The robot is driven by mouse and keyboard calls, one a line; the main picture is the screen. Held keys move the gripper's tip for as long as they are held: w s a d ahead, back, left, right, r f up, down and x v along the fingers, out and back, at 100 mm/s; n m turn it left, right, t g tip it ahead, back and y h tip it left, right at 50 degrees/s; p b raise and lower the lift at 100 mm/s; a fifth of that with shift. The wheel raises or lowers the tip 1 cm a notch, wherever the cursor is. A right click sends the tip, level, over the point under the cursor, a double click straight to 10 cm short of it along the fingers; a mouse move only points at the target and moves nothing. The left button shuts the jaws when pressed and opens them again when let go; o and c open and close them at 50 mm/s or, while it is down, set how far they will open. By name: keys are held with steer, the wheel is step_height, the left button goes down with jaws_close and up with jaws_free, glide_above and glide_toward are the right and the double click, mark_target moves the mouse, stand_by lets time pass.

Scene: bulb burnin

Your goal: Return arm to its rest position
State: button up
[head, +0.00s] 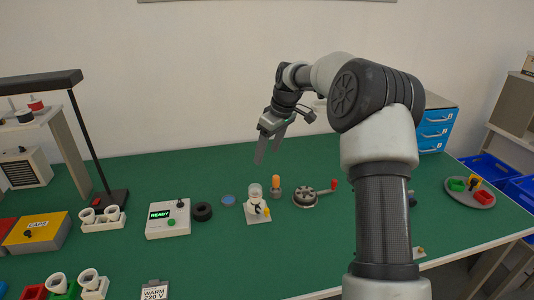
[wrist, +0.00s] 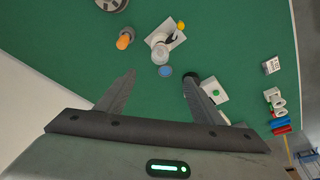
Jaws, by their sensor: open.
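My gripper (head: 270,148) is raised above the back of the green table (head: 228,255), its fingers pointing down and apart. In the wrist view my gripper (wrist: 155,90) shows two spread dark fingers with nothing between them. My arm reaches up and over from the right side of the head view. No object touches the fingers in the head view.
Below stand a white fixture with a clear bulb (head: 254,192), an orange-topped piece (head: 275,185), a round grey device (head: 305,196) and a white READY box (head: 168,219). A black lamp stand (head: 88,140) rises at left. A round tray (head: 480,200) lies right.

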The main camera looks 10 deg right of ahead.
steer(key=s+a+r+m+t+h+p, duration=0.1)
steer(key=s+a+r+m+h+p, duration=0.2)
steer(key=s+r, duration=1.35)
steer(key=s+m+t+p, duration=0.2)
steer(key=s+m, duration=0.3)
steer(key=s, duration=1.9)
steer(key=shift+s+a+y+p, duration=0.15)
steer(key=shift+a+y+p, duration=0.2)
steer(key=shift+p, duration=0.35)
